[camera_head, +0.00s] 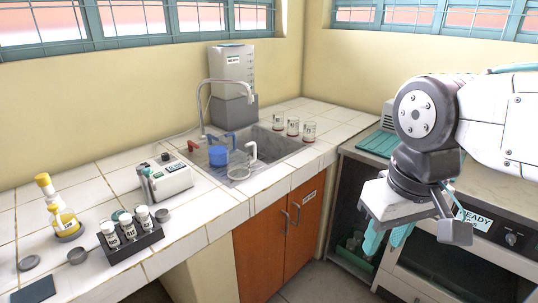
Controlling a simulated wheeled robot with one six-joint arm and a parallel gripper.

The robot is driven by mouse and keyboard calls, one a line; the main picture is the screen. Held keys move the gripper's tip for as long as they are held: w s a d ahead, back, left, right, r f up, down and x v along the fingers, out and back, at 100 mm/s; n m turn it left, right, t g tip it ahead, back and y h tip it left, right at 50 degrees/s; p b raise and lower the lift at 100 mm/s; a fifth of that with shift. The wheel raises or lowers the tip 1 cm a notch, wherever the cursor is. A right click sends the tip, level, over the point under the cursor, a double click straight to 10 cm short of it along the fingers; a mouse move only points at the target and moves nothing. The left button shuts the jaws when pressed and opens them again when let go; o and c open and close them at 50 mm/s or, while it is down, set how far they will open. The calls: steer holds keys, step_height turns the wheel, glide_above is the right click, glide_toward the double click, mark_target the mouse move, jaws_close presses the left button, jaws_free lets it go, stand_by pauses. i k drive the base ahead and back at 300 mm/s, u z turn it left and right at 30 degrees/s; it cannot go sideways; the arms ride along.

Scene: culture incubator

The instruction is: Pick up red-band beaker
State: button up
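Three small clear beakers stand upright in a row on the white tiled counter right of the sink: a left beaker (278,121), a middle beaker (293,126) and a right beaker (309,131). Each has a dark mark on its side and reddish colour near its base. They are too small to tell their bands apart. My gripper (387,240) hangs at the right, in front of the incubator and apart from the beakers. Its two teal fingers point down with a gap between them, and nothing shows between them.
A vial rack (130,246), yellow-liquid bottle (65,222) and grey device (166,181) occupy the left counter. The incubator labelled READY (465,265) stands at right.

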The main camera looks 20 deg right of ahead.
mark_target(309, 130)
steer(key=z, duration=0.35)
steer(key=i, duration=0.5)
steer(key=z, duration=0.6)
steer(key=i, duration=1.15)
steer(key=u, duration=0.2)
